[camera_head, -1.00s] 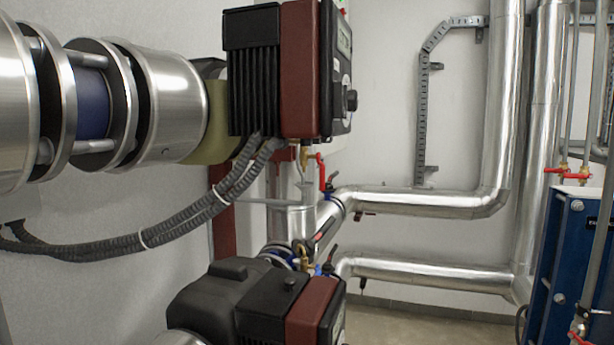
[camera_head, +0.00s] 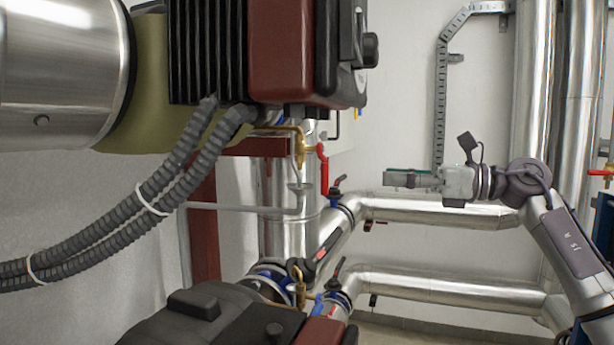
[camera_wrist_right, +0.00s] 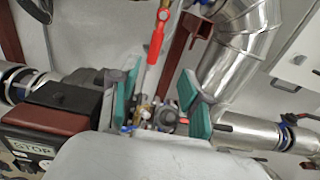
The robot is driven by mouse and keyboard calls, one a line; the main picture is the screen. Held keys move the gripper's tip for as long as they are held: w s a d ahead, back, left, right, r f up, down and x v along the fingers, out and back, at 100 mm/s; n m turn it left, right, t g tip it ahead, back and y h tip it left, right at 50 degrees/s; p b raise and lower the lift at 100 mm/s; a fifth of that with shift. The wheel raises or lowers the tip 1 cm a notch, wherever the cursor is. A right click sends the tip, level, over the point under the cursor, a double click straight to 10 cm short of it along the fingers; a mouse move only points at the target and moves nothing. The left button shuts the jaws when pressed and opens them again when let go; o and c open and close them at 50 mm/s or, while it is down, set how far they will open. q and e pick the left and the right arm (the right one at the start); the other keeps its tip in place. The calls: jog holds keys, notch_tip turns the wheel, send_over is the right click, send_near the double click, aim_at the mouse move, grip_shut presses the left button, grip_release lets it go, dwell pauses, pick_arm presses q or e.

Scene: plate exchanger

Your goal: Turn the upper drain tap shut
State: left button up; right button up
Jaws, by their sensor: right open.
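The upper tap has a brass body (camera_head: 301,150) and a red lever (camera_head: 323,170) that hangs down. It sits below the upper dark-and-red actuator, on thin pipework before the silver vertical pipe. In the right wrist view the red lever (camera_wrist_right: 157,36) shows at the top, ahead of the fingers. My right gripper (camera_head: 392,179) is open and empty, to the right of the lever and apart from it. Its teal-padded fingers (camera_wrist_right: 161,86) stand apart in the wrist view. My left gripper is not in view.
The upper actuator (camera_head: 292,50) and ribbed cables (camera_head: 150,195) fill the left. A lower actuator (camera_head: 215,318) stands below, beside a second brass tap (camera_head: 299,285). Silver horizontal pipes (camera_head: 440,210) run behind my right arm. Open space lies between gripper and lever.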

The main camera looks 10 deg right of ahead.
aim_at(329, 172)
jog(key=p+x, duration=0.1)
jog(key=x, duration=0.7)
jog(key=p+x, duration=0.1)
jog(key=x, duration=0.3)
jog(key=shift+s+a+r+p, duration=0.2)
jog(key=shift+a+r+p, duration=0.1)
jog(key=shift+a+r, duration=0.05)
jog(key=shift+w+a+f, duration=0.1)
jog(key=shift+w+a, duration=0.3)
jog(key=shift+a, duration=0.05)
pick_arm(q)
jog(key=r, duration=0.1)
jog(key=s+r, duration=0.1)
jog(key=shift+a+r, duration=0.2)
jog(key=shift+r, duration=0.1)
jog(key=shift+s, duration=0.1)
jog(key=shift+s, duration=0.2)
pick_arm(e)
grip_shut()
